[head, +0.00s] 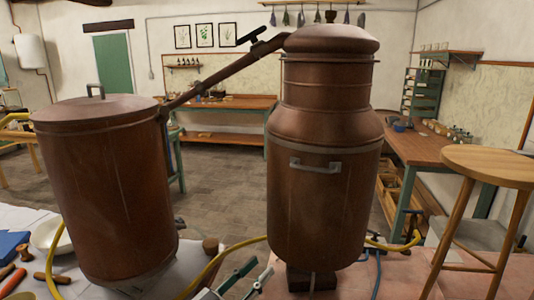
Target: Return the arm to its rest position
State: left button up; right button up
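My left gripper (256,273) shows at the bottom edge, left of the middle, in front of the copper still. Its two green and pale fingers stand apart with a gap between them, and I see nothing held there. Its wrist and most of the arm are cut off by the lower edge. My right gripper is not in view.
A copper pot (105,190) stands close at left, and a taller copper still (325,195) stands near the middle, joined to it by a sloping pipe (225,70). Yellow hoses (222,258) run low between them. A wooden stool (490,164) stands at right. Bare floor (222,190) shows behind.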

pick_arm(q)
jog(key=s+a+f+n+g+y, duration=0.1)
jog(key=s+a+f+y, duration=0.2)
jog(key=s+a+f, duration=0.3)
jog(key=s+a+f+n+g+y, duration=0.1)
jog(key=s+a+f+y, duration=0.3)
jog(key=s+f, duration=0.5)
jog(key=s+a+f+n+g+y, duration=0.1)
jog(key=s+a+f, duration=0.6)
jog(key=f, duration=0.9)
jog(key=a+g+y, duration=0.1)
jog(key=y, duration=0.1)
jog(key=shift+s+a+y, duration=0.2)
jog(key=shift+s+y, duration=0.1)
jog(key=shift+s, duration=0.05)
